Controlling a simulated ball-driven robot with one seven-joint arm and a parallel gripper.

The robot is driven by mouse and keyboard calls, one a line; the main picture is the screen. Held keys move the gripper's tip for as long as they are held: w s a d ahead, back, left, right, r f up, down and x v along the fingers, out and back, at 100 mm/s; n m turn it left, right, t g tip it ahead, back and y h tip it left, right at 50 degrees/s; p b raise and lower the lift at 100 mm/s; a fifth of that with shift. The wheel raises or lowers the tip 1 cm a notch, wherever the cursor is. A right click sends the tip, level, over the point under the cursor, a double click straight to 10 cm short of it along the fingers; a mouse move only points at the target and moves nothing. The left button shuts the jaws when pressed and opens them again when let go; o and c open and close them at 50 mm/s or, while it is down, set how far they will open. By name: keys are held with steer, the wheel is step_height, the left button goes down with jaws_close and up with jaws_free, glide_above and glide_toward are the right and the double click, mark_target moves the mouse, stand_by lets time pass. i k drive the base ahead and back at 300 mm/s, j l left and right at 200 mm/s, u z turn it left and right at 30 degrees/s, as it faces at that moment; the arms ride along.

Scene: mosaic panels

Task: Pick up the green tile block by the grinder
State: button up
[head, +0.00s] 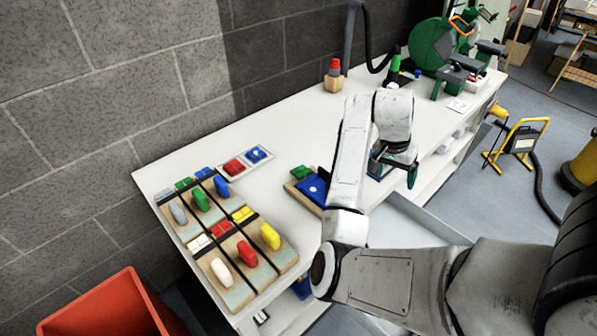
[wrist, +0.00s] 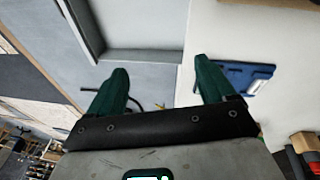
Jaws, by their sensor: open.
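A green upright piece (head: 396,63) stands at the back of the white bench, just left of the green grinder (head: 432,48). It looks like the green block by the grinder, but it is small and its shape is unclear. My gripper (head: 393,171) is open and empty above the bench's front edge, well nearer than that piece and apart from it. In the wrist view, my gripper's green fingers (wrist: 160,77) are spread wide with nothing between them. The green piece cannot be made out there.
A tray of coloured blocks (head: 236,297) lies at the bench's left end, beside a white tray with red and blue blocks (head: 240,172). A red-topped wooden block (head: 333,84) stands near the wall. A blue flat item (wrist: 246,76) lies under my gripper. An open drawer (head: 425,216) juts out in front.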

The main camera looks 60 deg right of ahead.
mark_target(300, 173)
steer(key=i, duration=0.95)
